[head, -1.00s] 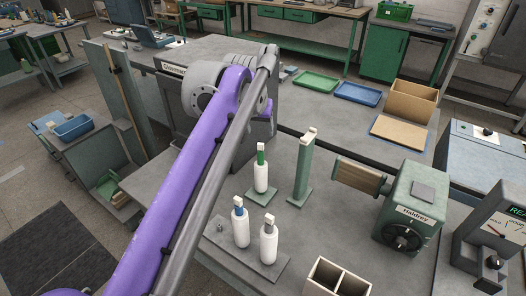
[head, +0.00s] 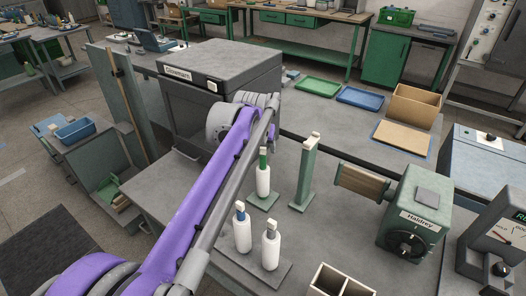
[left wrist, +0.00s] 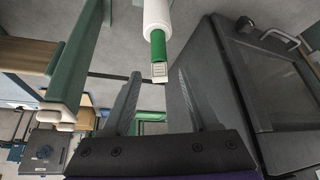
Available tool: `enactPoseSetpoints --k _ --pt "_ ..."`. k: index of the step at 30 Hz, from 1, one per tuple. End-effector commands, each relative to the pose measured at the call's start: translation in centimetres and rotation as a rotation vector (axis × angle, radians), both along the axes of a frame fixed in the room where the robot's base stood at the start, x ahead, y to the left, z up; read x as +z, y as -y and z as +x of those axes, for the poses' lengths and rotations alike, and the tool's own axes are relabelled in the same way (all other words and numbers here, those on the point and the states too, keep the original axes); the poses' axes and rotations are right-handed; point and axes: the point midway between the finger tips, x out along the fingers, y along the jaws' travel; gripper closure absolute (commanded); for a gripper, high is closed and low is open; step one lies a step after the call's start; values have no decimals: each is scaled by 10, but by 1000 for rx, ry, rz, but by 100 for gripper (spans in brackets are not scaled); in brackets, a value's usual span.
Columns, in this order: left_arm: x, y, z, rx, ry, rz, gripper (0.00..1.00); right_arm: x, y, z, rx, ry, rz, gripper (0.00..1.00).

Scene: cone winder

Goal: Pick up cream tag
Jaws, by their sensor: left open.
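A small cream tag (head: 263,151) with printed lines tops the green tip of a white bobbin (head: 263,181). In the left wrist view the tag (left wrist: 159,72) hangs from the green tip (left wrist: 158,45), as that view is upside down. My left gripper (left wrist: 158,76) is open and empty, its fingers either side of the tag in the picture; I cannot tell the depth between them. In the head view my own arm hides its fingers. Similar cream pieces top the blue-tipped bobbin (head: 242,234) and the grey-tipped bobbin (head: 271,250). My right gripper is not in view.
A green post (head: 305,175) with a cream top stands just right of the bobbin, close to my left gripper. A dark machine (head: 225,65) stands behind. The green Haldrey winder (head: 415,210) and an open box (head: 340,280) are to the right and front.

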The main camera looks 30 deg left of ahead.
Motion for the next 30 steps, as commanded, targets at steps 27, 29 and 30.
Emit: enactPoseSetpoints --k 27,29,30 --pt "15 0 0 0 0 0 99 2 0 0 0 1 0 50" --pt "26 0 0 0 0 0 99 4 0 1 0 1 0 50" --pt "34 0 0 0 0 0 99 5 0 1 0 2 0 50"
